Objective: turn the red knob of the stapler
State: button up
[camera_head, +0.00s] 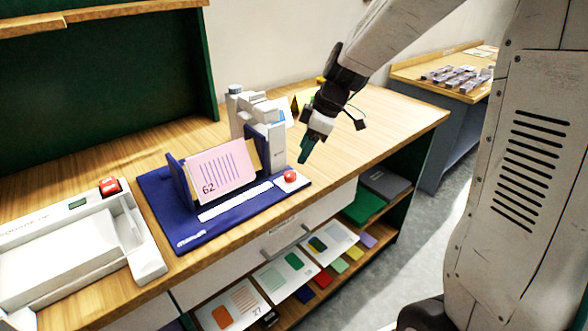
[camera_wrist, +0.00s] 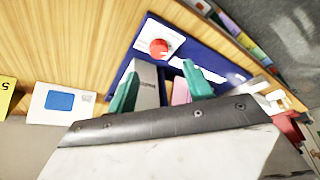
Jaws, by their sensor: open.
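The stapler has a dark blue base (camera_head: 165,215) and a grey-white upright head (camera_head: 268,140). Its red knob (camera_head: 290,176) sits on a white plate at the base's right front corner; the knob also shows in the wrist view (camera_wrist: 158,47). A pink card marked 62 (camera_head: 222,172) stands upright on the base. My gripper (camera_head: 307,150) is above the table, up and to the right of the red knob in the head view. In the wrist view its green fingers (camera_wrist: 160,92) are apart, with nothing held between them; the knob lies beyond them.
A white machine with a red button (camera_head: 110,187) stands at the left. A white card with a blue patch (camera_wrist: 60,102) lies on the table. Open shelves below hold cards and coloured pieces (camera_head: 325,240). The table's right part (camera_head: 395,125) is clear.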

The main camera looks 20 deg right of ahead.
aim_at(291, 174)
jog(key=x, duration=0.8)
jog(key=shift+w, duration=0.1)
jog(key=shift+c, duration=0.3)
jog(key=c, duration=0.9)
